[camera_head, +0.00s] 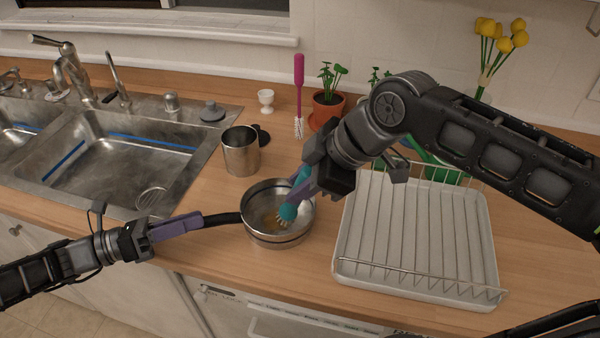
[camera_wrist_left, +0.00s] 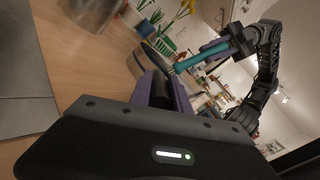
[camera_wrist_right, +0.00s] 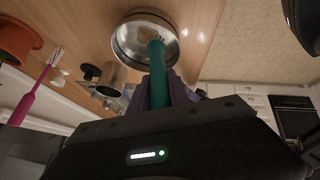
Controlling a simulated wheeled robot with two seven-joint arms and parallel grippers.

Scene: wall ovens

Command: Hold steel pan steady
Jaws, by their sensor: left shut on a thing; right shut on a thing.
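The steel pan (camera_head: 262,232) sits on the wooden counter between the sink and the dish rack, with a brownish patch inside. Its dark handle (camera_head: 222,219) points left. My left gripper (camera_head: 190,226) is shut on that handle; the left wrist view shows its purple fingers (camera_wrist_left: 165,92) around it. My right gripper (camera_head: 302,186) is shut on a teal brush (camera_head: 288,211) above the pan, with the bristle end down inside it. The right wrist view shows the brush (camera_wrist_right: 157,75) reaching into the pan (camera_wrist_right: 128,42). Whether the bristles touch the bottom is hard to tell.
A steel cup (camera_head: 240,152) stands behind the pan. A white dish rack (camera_head: 415,235) is close on the right, and the sink (camera_head: 110,150) is at left. A pink bottle brush (camera_head: 299,85), an egg cup (camera_head: 265,100) and a potted plant (camera_head: 327,105) stand behind.

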